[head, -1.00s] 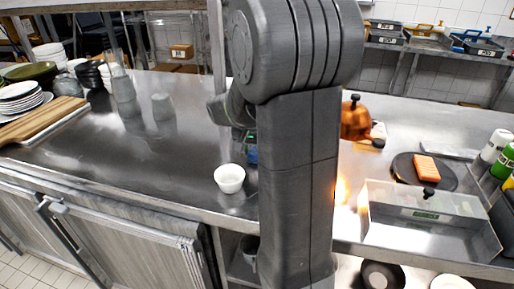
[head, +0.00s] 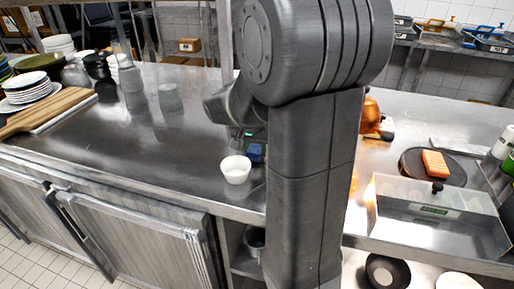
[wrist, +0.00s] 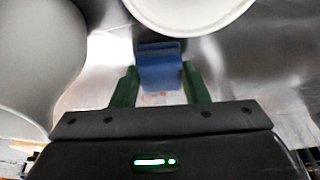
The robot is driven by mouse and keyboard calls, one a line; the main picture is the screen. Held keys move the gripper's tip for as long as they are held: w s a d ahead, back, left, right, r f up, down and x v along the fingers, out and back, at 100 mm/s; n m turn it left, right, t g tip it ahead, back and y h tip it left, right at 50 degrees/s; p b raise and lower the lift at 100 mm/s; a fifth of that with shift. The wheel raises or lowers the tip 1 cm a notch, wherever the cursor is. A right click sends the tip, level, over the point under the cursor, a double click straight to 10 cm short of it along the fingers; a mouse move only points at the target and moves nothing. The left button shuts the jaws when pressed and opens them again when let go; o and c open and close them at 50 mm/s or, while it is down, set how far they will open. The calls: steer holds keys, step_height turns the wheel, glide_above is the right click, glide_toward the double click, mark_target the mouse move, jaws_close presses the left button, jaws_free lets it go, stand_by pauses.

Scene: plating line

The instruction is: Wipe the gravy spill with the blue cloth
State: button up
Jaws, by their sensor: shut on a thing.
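The blue cloth (wrist: 160,66) is a small folded block between the green fingertips of my gripper (wrist: 158,84) in the wrist view. My gripper is shut on it, low over the steel counter. The cloth also shows in the head view (head: 255,153), just behind the white bowl, with my arm covering much of the area. A faint orange-brown mark (wrist: 154,97) shows on the steel between the fingers and may be part of the gravy spill. The rest of the spill is not visible. I cannot tell whether the cloth touches the counter.
A white bowl (head: 236,170) stands close to the cloth. A large grey rounded thing (wrist: 35,60) is near the left finger. The counter's left middle is clear.

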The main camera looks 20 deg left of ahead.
steer(key=shift+w+a+r+p, duration=0.1)
steer(key=shift+w+p, duration=0.5)
steer(key=shift+w, duration=1.75)
steer(key=shift+w+a+p, duration=0.2)
steer(key=shift+w+p, duration=0.7)
steer(key=shift+w, duration=2.25)
steer(key=shift+f, duration=0.2)
steer(key=shift+s, duration=0.1)
steer(key=shift+s+b, duration=0.4)
steer(key=shift+s, duration=0.3)
steer(key=shift+s+d+r+b, duration=0.15)
steer(key=shift+s+b, duration=0.15)
steer(key=shift+s, duration=0.8)
steer(key=shift+s+d+f+b, duration=0.15)
steer(key=shift+s+b, duration=0.7)
steer(key=shift+s, duration=1.3)
steer(key=shift+s+b, duration=0.35)
steer(key=shift+s, duration=1.25)
